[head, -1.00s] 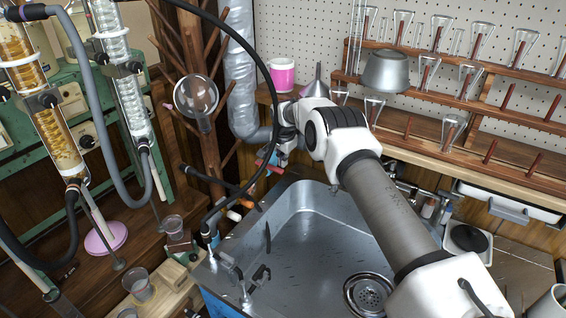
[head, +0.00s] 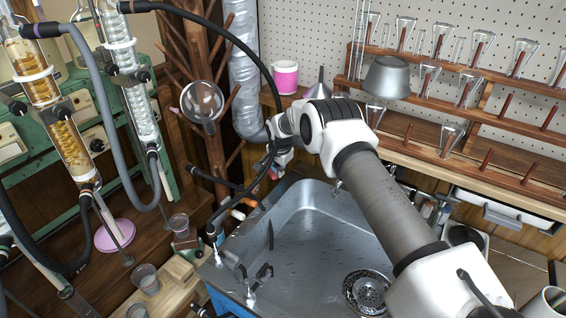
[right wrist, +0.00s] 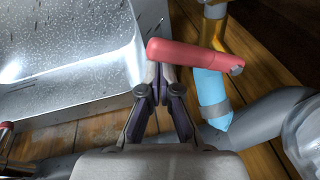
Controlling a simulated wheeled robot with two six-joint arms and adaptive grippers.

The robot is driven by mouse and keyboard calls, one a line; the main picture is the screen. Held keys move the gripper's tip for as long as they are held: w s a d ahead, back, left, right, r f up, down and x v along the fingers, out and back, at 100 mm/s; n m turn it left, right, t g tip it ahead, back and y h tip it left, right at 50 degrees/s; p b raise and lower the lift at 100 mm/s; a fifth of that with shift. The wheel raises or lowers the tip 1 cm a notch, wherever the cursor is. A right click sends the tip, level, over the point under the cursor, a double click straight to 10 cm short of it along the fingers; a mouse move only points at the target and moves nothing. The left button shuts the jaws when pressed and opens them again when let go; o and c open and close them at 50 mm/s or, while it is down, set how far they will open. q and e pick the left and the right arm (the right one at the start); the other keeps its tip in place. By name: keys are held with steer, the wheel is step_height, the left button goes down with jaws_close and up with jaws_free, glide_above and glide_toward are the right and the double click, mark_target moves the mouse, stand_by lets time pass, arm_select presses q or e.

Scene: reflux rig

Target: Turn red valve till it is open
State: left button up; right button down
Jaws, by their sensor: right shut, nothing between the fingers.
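The red valve handle (right wrist: 192,56) lies across the upper middle of the right wrist view, above a light blue pipe section (right wrist: 210,95). My right gripper (right wrist: 160,75) is shut and empty. Its fingertips are at the left end of the handle, partly behind it in that view. I cannot tell whether they touch it. In the head view my right gripper (head: 277,162) is behind the sink's far left corner, and the handle is mostly hidden by the gripper and a black hose. My left gripper is out of view.
The metal sink (head: 310,235) lies below my right arm. A black hose (head: 262,80) arcs down close to the gripper. A silver duct (head: 245,75) and a wooden peg stand (head: 212,160) are to the left. A pink-and-white cup (head: 285,78) stands behind.

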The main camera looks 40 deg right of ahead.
steer(key=a+p, duration=0.1)
steer(key=a, duration=0.2)
steer(key=w+a+b, duration=0.1)
steer(key=a+b, duration=0.1)
steer(key=a, duration=0.1)
steer(key=w+a+b, duration=0.1)
steer(key=a+b, duration=0.1)
steer(key=shift+w+f, duration=0.25)
steer(key=shift+w, duration=0.1)
steer(key=shift+d+r+p, duration=0.1)
steer(key=shift+r+p, duration=0.65)
steer(key=shift+r, duration=0.1)
steer(key=r, duration=0.1)
steer(key=r+p, duration=0.2)
steer(key=shift+s+d+r, duration=0.15)
steer(key=shift+s+d, duration=0.1)
steer(key=shift+s, duration=0.15)
